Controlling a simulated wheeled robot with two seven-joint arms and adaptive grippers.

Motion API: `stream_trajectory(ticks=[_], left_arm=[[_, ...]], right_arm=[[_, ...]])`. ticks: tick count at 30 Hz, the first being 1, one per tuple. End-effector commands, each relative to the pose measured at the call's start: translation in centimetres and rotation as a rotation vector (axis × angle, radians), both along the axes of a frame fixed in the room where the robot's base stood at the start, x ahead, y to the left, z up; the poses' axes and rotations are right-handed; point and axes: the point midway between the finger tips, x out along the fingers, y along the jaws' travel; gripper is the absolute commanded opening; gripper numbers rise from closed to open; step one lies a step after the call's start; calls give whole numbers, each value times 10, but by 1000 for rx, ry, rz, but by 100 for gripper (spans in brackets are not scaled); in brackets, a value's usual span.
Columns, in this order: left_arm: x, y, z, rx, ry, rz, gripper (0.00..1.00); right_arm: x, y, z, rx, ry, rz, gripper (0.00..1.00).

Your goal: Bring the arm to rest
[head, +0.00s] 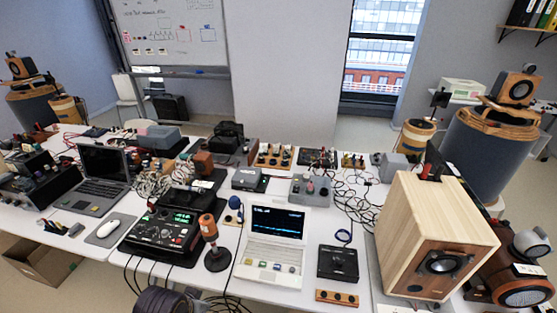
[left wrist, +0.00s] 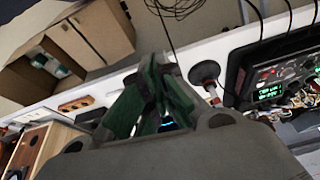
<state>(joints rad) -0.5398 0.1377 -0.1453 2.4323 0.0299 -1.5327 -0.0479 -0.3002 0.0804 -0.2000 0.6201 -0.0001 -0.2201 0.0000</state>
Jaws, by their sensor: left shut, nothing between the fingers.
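My left gripper (left wrist: 155,95) shows in the left wrist view, with its green-padded fingers closed together and nothing between them. It is over the edge of the white table (left wrist: 215,45), and the fingers hide part of the tabletop. My right gripper is in neither view.
The white table (head: 95,238) is crowded. A wooden speaker (head: 405,225) stands at the right, a laptop (head: 103,170) at the left. A mixer-like device (head: 165,232), an orange-topped stand (head: 209,228) and a white instrument with a screen (head: 277,225) are near the front. Cables hang over the front edge.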

Motion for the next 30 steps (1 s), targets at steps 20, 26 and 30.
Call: stream_trajectory(ticks=[20, 26, 30], left_arm=[[-10, 14, -28, 12, 45, 83, 0], [-6, 13, -55, 13, 54, 82, 0], [-3, 12, -84, 14, 64, 81, 0]], right_arm=[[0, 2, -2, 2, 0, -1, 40], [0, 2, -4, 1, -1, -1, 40], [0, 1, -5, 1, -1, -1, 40]])
